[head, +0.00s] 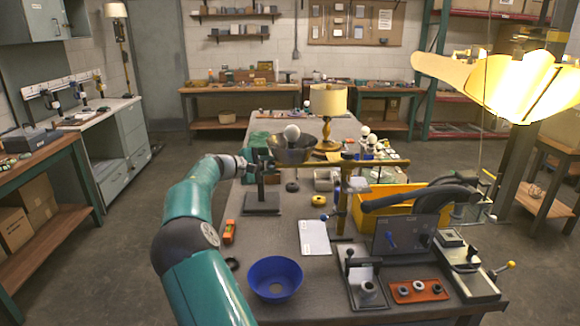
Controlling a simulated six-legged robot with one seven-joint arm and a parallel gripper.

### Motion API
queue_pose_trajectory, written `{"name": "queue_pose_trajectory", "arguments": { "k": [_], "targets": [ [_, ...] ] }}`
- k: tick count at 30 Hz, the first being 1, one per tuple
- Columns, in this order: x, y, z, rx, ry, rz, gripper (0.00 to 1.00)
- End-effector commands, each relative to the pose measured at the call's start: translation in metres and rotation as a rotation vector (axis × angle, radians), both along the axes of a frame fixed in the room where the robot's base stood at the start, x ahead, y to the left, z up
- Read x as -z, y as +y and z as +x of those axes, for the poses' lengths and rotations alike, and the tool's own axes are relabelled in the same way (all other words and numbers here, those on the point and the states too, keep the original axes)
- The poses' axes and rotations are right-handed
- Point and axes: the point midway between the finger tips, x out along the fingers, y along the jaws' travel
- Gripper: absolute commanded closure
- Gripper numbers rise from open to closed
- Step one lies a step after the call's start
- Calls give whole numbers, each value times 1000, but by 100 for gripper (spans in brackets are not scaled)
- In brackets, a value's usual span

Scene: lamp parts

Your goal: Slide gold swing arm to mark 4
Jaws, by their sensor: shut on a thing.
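The gold swing arm (375,162) is a long thin bar lying nearly level across the top of an upright gold post (343,200). It runs from near my gripper on the left to a tip past the post on the right. My gripper (264,163) is shut at the bar's left end, in front of a metal bowl-shaped shade. The fingers are small and dark here, and their exact contact with the bar is hard to make out. No numbered mark, including mark 4, can be read in this view.
A dark stand (262,203) is just below my gripper. The metal shade (291,153) with a white bulb is close behind. A blue bowl (274,279) sits at the front.

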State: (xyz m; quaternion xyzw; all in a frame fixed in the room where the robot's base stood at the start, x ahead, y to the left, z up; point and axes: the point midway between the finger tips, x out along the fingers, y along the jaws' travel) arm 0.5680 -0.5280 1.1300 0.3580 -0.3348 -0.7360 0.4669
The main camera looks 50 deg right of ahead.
Motion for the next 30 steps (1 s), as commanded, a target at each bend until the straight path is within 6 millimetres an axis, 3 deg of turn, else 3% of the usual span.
{"name": "queue_pose_trajectory", "arguments": {
  "k": [3, 6, 16, 17, 26, 30],
  "targets": [
    [0, 17, 21, -3, 1, -2, 100],
    [-1, 25, 28, 0, -1, -1, 100],
    [-1, 27, 30, 1, -2, 0, 100],
    [-1, 27, 30, 1, -2, 0, 64],
    [-1, 28, 30, 0, -1, 0, 62],
    [-3, 37, 34, -1, -2, 1, 62]
  ]
}}
